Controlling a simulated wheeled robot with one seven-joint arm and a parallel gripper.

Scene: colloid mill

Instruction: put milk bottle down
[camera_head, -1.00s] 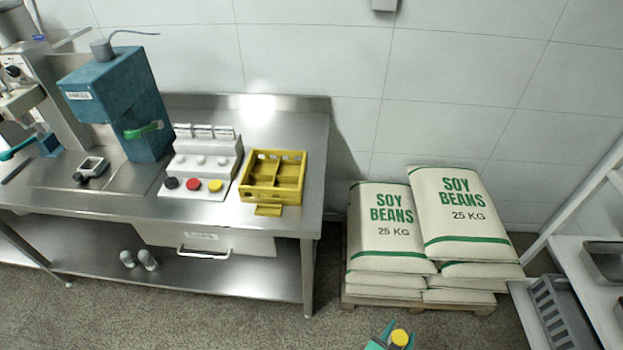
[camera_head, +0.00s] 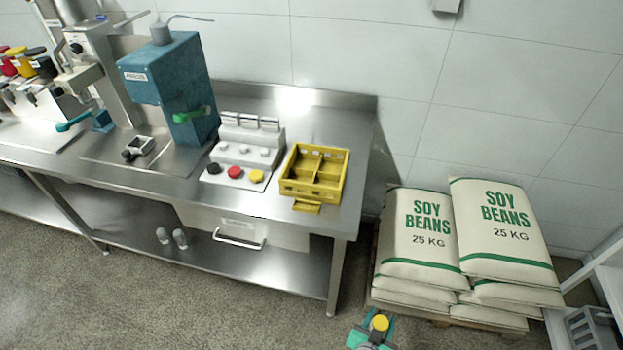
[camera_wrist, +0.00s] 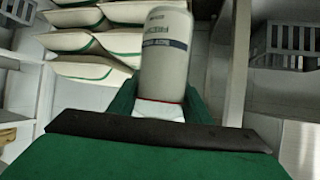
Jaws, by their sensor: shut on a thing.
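My gripper (camera_head: 371,334) shows at the bottom of the head view, low in front of the soy bean sacks and right of the bench. It is shut on the milk bottle, whose yellow cap (camera_head: 380,322) shows between the green fingers. In the wrist view the milk bottle (camera_wrist: 166,55) is pale grey-white with a printed label, held between the fingers and apart from any surface. The bottle's body is mostly hidden in the head view. A yellow crate (camera_head: 312,190) with divided compartments sits on the right end of the steel bench (camera_head: 340,215) and looks empty.
A white stand (camera_head: 240,160) with black, red and yellow caps is left of the crate. A blue machine (camera_head: 175,90) stands further left. Sacks (camera_head: 425,235) on a pallet are right of the bench. A white shelf (camera_head: 565,330) is at the far right. Floor is open in front.

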